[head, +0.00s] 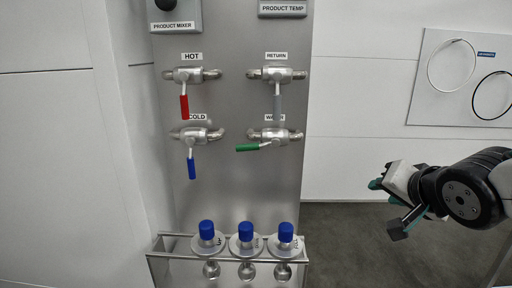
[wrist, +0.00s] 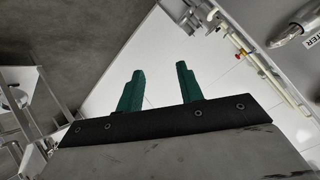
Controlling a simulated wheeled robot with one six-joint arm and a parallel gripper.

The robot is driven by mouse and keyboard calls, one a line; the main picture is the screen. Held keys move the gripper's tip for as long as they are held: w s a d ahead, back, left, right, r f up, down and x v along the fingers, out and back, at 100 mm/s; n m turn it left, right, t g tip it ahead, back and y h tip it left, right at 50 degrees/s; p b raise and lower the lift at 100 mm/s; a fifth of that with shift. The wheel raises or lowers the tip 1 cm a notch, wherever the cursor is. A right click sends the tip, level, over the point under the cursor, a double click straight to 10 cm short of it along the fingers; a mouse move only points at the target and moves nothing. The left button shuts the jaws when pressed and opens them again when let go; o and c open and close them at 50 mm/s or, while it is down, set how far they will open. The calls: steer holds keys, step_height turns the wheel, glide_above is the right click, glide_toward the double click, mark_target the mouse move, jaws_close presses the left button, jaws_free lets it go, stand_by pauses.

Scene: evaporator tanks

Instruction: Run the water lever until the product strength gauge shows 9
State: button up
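The water lever (head: 254,147) has a green handle on a metal valve at the lower right of the steel panel. Its handle lies nearly level and points left. Its label (head: 275,117) is partly covered by the grey handle above. No readable product strength gauge shows; two round outlines (head: 451,66) on a white board at the right have no legible numbers. My gripper (head: 378,184) is at the right of the head view, well apart from the lever. In the wrist view my gripper's green fingers (wrist: 160,72) stand apart with nothing between them.
The red hot lever (head: 184,107), grey return lever (head: 278,107) and blue cold lever (head: 191,168) hang down near the water lever. A rack (head: 170,262) with three blue-capped flasks (head: 246,232) juts out below. Space between panel and gripper looks clear.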

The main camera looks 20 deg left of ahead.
steer(key=w+a+r+t+y, duration=0.15)
steer(key=a+y, duration=0.35)
steer(key=a, duration=0.7)
steer(key=g+y, duration=0.3)
steer(key=y, duration=0.5)
glide_toward(249, 147)
steer(key=x, duration=0.4)
steer(key=shift+t, duration=0.25)
steer(key=x, duration=0.6)
steer(key=shift+f, duration=0.35)
steer(key=shift+w+a+r, duration=0.1)
steer(key=shift+w+a, duration=0.15)
steer(key=shift+a, duration=0.25)
jaws_close()
